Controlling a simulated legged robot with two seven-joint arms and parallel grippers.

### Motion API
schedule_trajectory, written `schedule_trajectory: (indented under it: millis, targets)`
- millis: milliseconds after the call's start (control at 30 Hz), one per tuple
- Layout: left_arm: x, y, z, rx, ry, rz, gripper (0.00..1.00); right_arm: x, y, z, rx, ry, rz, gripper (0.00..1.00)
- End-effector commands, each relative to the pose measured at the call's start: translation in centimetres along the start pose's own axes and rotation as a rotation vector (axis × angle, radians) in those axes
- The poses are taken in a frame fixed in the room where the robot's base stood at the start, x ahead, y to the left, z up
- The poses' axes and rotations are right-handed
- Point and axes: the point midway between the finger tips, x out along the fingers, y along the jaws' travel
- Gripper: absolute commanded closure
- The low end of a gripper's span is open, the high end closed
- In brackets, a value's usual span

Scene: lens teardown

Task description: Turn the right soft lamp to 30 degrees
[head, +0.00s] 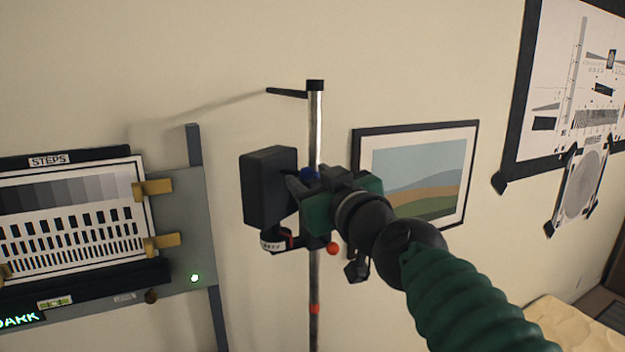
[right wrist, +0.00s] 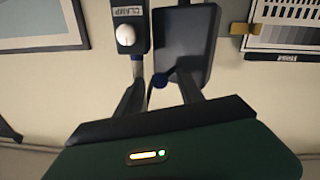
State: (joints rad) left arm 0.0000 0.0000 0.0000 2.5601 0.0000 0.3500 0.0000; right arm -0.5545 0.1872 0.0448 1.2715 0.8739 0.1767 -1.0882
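The soft lamp, a black box-shaped head (head: 268,187), is mounted on an upright metal pole (head: 316,130). Its dark panel also shows in the right wrist view (right wrist: 185,45). My left gripper is not in view.
A clamp block with a label and a pale round knob (right wrist: 125,35) is close to the fingers. A small orange ball (head: 333,248) is beneath my wrist. A test chart board (head: 75,215) stands left, a framed picture (head: 470,150) hangs behind.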

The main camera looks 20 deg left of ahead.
Motion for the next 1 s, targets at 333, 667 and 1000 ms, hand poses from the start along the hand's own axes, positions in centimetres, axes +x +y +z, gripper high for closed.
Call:
schedule_trajectory:
  millis: [333, 667, 1000]
  targets:
    - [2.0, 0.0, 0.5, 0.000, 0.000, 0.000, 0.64, -2.9, -0.1, 0.4, -0.002, 0.004, 0.002, 0.55]
    - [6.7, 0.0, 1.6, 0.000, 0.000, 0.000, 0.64, -12.4, -0.1, 0.7, -0.002, 0.004, 0.004, 0.55]
    - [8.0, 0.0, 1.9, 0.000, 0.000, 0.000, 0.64, -16.6, 0.0, 0.2, 0.000, -0.002, 0.000, 0.55]
